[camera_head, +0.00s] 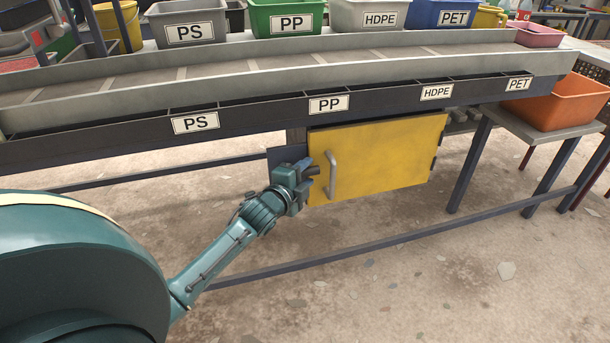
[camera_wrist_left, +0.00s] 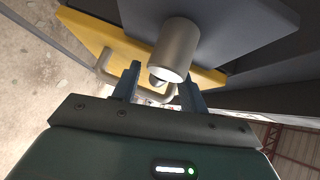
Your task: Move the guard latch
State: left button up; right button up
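The yellow guard door (camera_head: 385,155) hangs shut under the conveyor, with a grey bar handle (camera_head: 331,175) near its left edge. It also shows in the wrist view as a yellow panel (camera_wrist_left: 98,35). A grey cylindrical knob (camera_wrist_left: 176,50), which looks like the guard latch, sticks out beside the door's edge toward my left gripper. My left gripper (camera_head: 308,170) is at the door's left edge, left of the handle. In the wrist view its two fingers (camera_wrist_left: 159,90) are apart, with the knob's end between them. I see no clear grip on it. In the head view the gripper largely hides the latch.
The conveyor trough (camera_head: 270,75) runs above the door, with labelled bins behind it. A lower frame rail (camera_head: 400,238) crosses in front below the door. An orange bin (camera_head: 565,100) stands on a side table at right. The floor in front is open.

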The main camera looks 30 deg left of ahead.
pick_arm(q)
grip_shut()
dwell(0.5)
